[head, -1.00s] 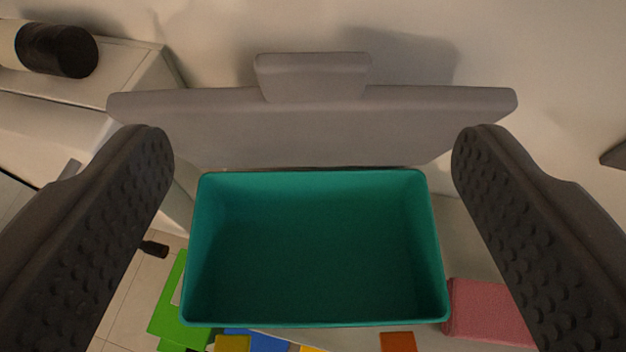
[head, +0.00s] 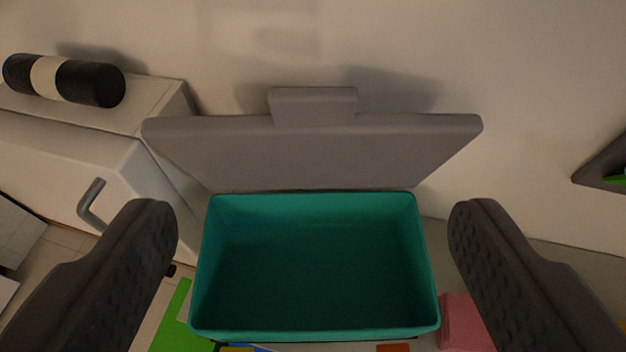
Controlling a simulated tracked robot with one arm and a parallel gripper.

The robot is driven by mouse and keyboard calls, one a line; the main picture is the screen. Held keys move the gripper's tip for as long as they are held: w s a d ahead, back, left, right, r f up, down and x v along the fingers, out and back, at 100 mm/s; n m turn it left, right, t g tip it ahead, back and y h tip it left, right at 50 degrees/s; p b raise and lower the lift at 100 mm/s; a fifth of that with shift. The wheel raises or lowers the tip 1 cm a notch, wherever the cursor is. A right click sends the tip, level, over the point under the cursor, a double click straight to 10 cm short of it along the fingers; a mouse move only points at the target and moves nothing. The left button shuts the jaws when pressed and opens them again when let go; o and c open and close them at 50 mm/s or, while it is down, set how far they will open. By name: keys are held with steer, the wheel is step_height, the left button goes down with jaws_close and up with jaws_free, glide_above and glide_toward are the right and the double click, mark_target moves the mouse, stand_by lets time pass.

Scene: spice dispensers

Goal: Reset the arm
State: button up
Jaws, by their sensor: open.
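My gripper (head: 313,222) is open and empty. Its two dark, bumpy fingers stand wide apart at the left and right of the head view. Between them in the picture is a teal open box (head: 315,265) that looks empty inside. A grey lid (head: 310,152) with a tab on its top edge stands raised behind the box. I cannot tell how far the fingers are above the box.
A white cabinet (head: 70,150) with a grey handle (head: 91,206) stands at the left. A black and cream cylinder (head: 48,77) lies on its top. A pink block (head: 463,322) and a green piece (head: 178,325) flank the box. A dark shelf (head: 600,172) juts in at the right.

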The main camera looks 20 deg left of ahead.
steer(key=s+d+r+m+t+h+b, duration=0.2)
steer(key=s+d+r+m+h+b, duration=0.15)
steer(key=d+r+b, duration=0.55)
steer(key=s+a+r+t+b, duration=0.1)
steer(key=s+r+b, duration=0.6)
steer(key=s+b, duration=0.1)
steer(key=shift+s+a+r+h, duration=0.15)
steer(key=shift+s+h, duration=0.2)
steer(key=shift+s, duration=0.3)
